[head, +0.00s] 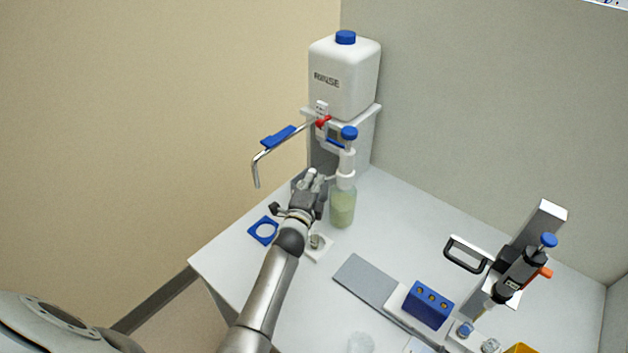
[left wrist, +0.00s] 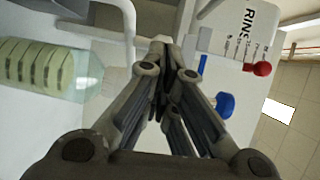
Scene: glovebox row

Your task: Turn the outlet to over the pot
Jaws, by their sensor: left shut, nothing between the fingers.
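The outlet, a bent metal pipe with a blue grip (head: 278,137), reaches left from under the white RINSE tank (head: 345,78). Its down-turned end hangs left of the table items. A small grey pot (head: 317,242) sits on a white square pad, partly behind my left arm. My left gripper (head: 315,178) is shut and empty, beside a bottle of greenish liquid (head: 342,208) and below and right of the pipe, apart from it. In the left wrist view the shut fingers (left wrist: 162,72) point toward the tank area, with the bottle (left wrist: 45,68) at left. My right gripper is out of view.
A red tap (head: 323,121) is at the pipe's base. A grey plate (head: 365,280), a blue block (head: 428,304) and a dispenser stand (head: 520,270) are to the right. The walls stand close behind.

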